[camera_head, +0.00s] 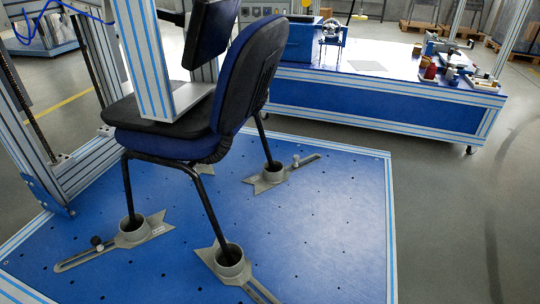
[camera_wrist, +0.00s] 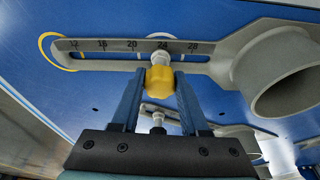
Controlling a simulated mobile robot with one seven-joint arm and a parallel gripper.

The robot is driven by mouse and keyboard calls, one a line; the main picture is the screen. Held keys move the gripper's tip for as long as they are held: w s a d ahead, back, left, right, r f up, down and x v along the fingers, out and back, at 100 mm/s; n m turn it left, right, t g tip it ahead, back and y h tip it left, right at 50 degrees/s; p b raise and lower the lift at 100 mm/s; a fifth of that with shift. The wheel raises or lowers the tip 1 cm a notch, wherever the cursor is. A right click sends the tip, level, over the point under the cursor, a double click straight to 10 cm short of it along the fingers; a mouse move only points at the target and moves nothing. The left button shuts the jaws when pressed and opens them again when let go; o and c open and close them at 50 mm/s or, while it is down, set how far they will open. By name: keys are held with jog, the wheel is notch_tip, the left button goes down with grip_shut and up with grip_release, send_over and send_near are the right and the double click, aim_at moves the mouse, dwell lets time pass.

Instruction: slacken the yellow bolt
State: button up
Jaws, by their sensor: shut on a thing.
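The yellow bolt (camera_wrist: 160,84) is a lobed knob under a pale round collar, on a slotted grey clamp arm (camera_wrist: 215,68) marked with numbers. The collar sits near the 24 mark. My gripper (camera_wrist: 160,77) has its two blue fingers on either side of the knob and is shut on it. A round grey cup (camera_wrist: 287,75) joins the right end of the clamp arm. In the head view neither my gripper nor the yellow knob can be made out.
The blue chair (camera_head: 195,120) stands with its legs in grey cups on the blue perforated platform (camera_head: 330,225). A second pale bolt (camera_wrist: 157,118) shows behind my fingers in the wrist view. A blue workbench (camera_head: 370,105) with tools stands behind. Grey floor is clear at right.

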jog(key=shift+n, duration=0.3)
jog(key=shift+n, duration=0.5)
jog(key=shift+n+y, duration=0.3)
jog(key=shift+n, duration=0.4)
jog(key=o, duration=0.7)
jog(key=shift+o, duration=0.2)
